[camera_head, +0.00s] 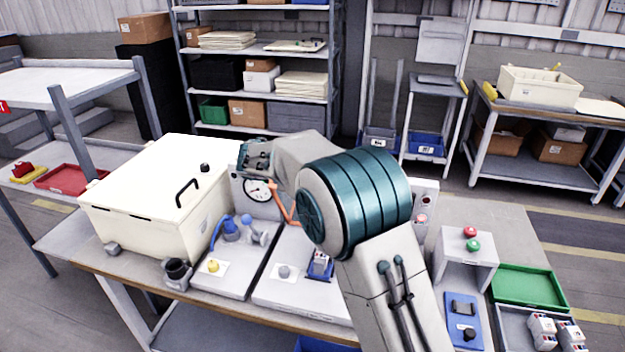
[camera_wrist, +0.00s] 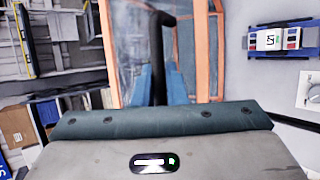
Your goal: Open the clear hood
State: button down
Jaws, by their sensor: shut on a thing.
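The clear hood (camera_wrist: 188,42) shows in the wrist view as see-through panels in an orange frame. A black bar handle (camera_wrist: 157,32) stands out from it towards the camera. My gripper (camera_wrist: 161,84) has its blue fingers on both sides of this handle and is shut on it. In the head view my arm covers most of the hood, and only a slim orange frame piece (camera_head: 284,205) shows left of the teal joint. The fingers and the handle are hidden there. I cannot tell how far the hood is tilted.
A cream box (camera_head: 140,215) with a black handle on its lid stands left on the workbench. A dial gauge (camera_head: 259,190), blue fittings (camera_head: 232,232) and a small block (camera_head: 320,265) are close to my arm. A button box (camera_head: 468,255) and a green tray (camera_head: 528,287) are at right.

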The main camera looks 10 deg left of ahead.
jog(key=shift+w+r, duration=0.15)
jog(key=shift+w, duration=0.3)
jog(key=c, duration=1.5)
grip_release()
jog(key=b+v, duration=0.3)
jog(key=v, duration=1.1)
jog(key=shift+s, duration=0.1)
